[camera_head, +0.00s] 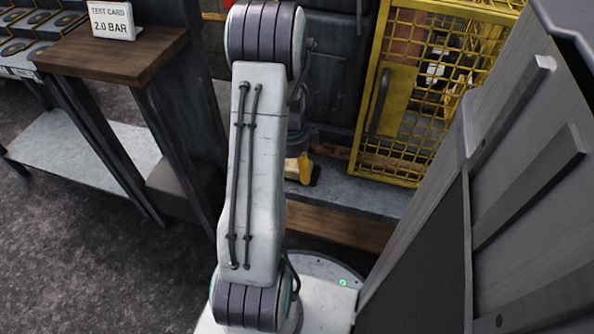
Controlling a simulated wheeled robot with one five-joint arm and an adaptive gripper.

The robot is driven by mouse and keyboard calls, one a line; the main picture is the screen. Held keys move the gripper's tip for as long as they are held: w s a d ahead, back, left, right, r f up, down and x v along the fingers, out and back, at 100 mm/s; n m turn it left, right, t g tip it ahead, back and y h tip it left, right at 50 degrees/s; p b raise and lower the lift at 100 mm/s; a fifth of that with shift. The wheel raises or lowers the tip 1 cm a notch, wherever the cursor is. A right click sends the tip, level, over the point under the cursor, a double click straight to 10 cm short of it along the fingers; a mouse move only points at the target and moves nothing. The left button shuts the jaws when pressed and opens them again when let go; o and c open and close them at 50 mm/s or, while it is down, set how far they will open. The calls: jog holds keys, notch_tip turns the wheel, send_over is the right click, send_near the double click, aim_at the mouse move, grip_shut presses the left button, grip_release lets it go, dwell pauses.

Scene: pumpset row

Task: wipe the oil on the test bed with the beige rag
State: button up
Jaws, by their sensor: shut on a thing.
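My gripper (304,177) shows beside my upright arm link, near the middle of the picture. It points down close over a grey surface (352,192) with a wooden front edge, which may be the test bed. It is small and partly hidden behind my arm. No rag shows clearly elsewhere. I see no oil on the visible part of the grey surface.
A yellow mesh cage (364,112) stands right of my gripper, at the back of the grey surface. A tall grey cabinet (520,165) is close on the right. A wooden-topped table (115,60) with a test card (111,20) stands at left. The floor (70,250) at lower left is clear.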

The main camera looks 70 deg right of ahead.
jog(key=shift+w, duration=1.3)
jog(key=shift+s, duration=0.1)
jog(key=shift+s, duration=2.15)
jog(key=shift+s, duration=0.1)
jog(key=shift+s, duration=1.25)
jog(key=shift+w, duration=2.25)
